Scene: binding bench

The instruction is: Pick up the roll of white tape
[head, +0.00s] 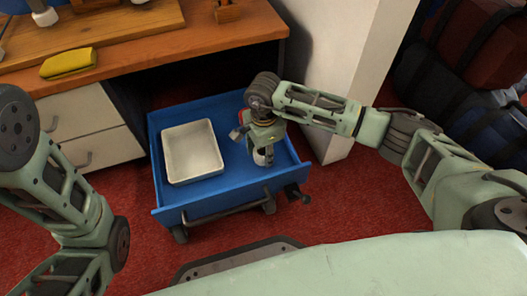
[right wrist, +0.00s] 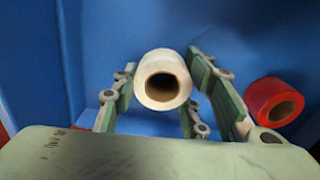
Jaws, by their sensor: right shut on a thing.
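The roll of white tape (right wrist: 163,59) sits between the two green fingers of my right gripper in the right wrist view, with its open core facing the camera. In the head view, my right gripper (head: 264,157) points down into the blue cart tray, in its right part. The gripper is shut on the white roll, and a bit of the roll (head: 259,158) shows there between the fingers. I cannot tell whether the roll touches the tray floor. My left arm shows at the left of the head view, but its gripper does not.
A roll of red tape (right wrist: 264,101) lies in the blue cart (head: 228,203), right of my gripper in the wrist view. A cream tray (head: 191,151) stands in the cart's left part.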

